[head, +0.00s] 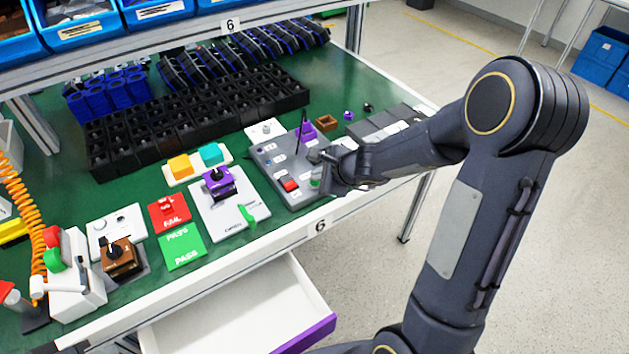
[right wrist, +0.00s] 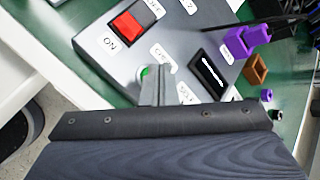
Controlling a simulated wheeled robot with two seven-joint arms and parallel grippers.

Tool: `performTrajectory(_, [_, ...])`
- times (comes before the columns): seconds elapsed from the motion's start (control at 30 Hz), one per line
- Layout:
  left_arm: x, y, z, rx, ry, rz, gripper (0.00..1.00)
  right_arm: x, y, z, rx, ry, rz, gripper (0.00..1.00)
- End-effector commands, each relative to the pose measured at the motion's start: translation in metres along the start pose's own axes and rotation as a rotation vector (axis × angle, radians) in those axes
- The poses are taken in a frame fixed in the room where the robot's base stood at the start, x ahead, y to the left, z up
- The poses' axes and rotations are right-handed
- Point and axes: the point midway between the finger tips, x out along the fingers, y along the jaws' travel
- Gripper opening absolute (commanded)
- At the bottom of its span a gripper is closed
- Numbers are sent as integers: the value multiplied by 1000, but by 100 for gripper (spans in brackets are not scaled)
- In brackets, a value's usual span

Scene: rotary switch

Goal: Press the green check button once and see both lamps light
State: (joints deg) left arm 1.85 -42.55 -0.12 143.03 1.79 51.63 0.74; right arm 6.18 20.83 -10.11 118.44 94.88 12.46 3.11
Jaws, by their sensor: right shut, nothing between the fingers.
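The green check button (right wrist: 144,72) sits by the CHECK label, partly hidden by my fingers. My right gripper (head: 318,158) is shut and empty, reaching in from the right. Its fingertips (right wrist: 156,70) are right at the button; I cannot tell whether they touch it. I cannot make out either lamp or whether any is lit. My left gripper is not in view.
A purple connector (head: 306,131) stands at the box's far side, with a brown block (head: 327,122) beyond. Black trays (head: 195,120) fill the back. An open drawer (head: 240,310) juts out below.

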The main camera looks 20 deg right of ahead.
Motion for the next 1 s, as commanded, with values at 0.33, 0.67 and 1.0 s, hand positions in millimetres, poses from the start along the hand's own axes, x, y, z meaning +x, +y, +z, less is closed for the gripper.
performTrajectory(0.33, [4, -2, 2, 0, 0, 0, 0, 3, 2, -2, 0, 1, 0, 0])
performTrajectory(0.67, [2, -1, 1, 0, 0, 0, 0, 2, 1, -2, 0, 1, 1, 0])
performTrajectory(1.0, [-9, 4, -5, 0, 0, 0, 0, -10, -7, 7, 0, 1, 0, 0])
